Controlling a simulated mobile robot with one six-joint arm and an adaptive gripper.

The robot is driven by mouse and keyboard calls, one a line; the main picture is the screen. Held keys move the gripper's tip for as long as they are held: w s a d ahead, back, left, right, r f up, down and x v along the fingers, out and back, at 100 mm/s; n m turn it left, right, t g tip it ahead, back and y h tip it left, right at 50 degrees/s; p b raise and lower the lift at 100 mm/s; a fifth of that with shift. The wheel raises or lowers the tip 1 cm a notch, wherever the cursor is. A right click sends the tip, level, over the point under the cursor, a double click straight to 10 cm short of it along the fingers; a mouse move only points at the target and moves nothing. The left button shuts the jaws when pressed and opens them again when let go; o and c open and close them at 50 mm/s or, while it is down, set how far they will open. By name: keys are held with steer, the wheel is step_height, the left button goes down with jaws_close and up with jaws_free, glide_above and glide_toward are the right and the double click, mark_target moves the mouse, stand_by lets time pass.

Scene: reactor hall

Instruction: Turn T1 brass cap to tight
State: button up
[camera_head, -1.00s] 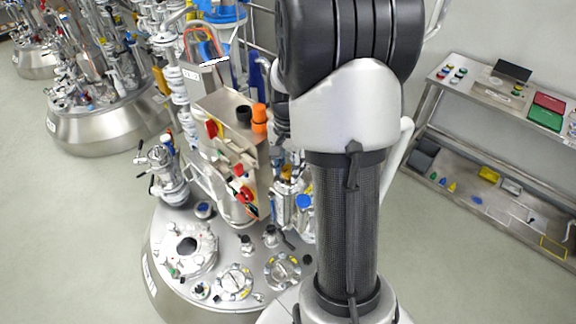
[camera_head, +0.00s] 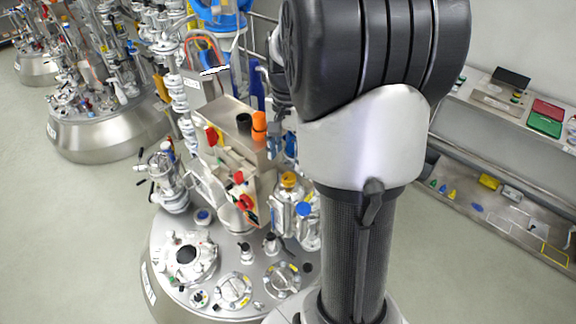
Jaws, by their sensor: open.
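A brass-coloured cap (camera_head: 289,181) tops a clear and metal vessel on the reactor lid, just left of my arm. A similar vessel with a blue cap (camera_head: 304,209) stands to its right. No T1 label is readable, so I cannot tell for certain that the brass cap is the one named, nor how tight it is. My arm fills the right middle of the view. My gripper is hidden behind the arm and the metal box, so its place relative to the cap does not show.
The reactor lid (camera_head: 206,295) carries several ports and flanges. A metal box (camera_head: 228,118) with red and yellow handles and orange and black cylinders stands behind. A bench (camera_head: 470,100) with coloured trays is at the right. Open floor (camera_head: 80,230) lies at the left.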

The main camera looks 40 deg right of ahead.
step_height(320, 180, up, 4)
steer(key=shift+f, duration=0.2)
steer(key=shift+a, duration=0.1)
stand_by(0.4)
steer(key=s+a+f+n+t+b, duration=0.1)
steer(key=s+a+f+n+b, duration=0.25)
steer(key=a+b, duration=0.3)
steer(key=s+a+f+n+t+b, duration=0.1)
steer(key=s+a+f+n+b, duration=0.15)
steer(key=a+n+b, duration=0.4)
steer(key=s+a+f+n+t+b, duration=0.2)
steer(key=s+a+f+n+b, duration=0.2)
steer(key=s+a+f+b, duration=0.4)
step_height(320, 180, down, 4)
steer(key=shift+s+a+r+n+t, duration=0.3)
steer(key=shift+s+a, duration=0.1)
steer(key=shift+a, duration=0.65)
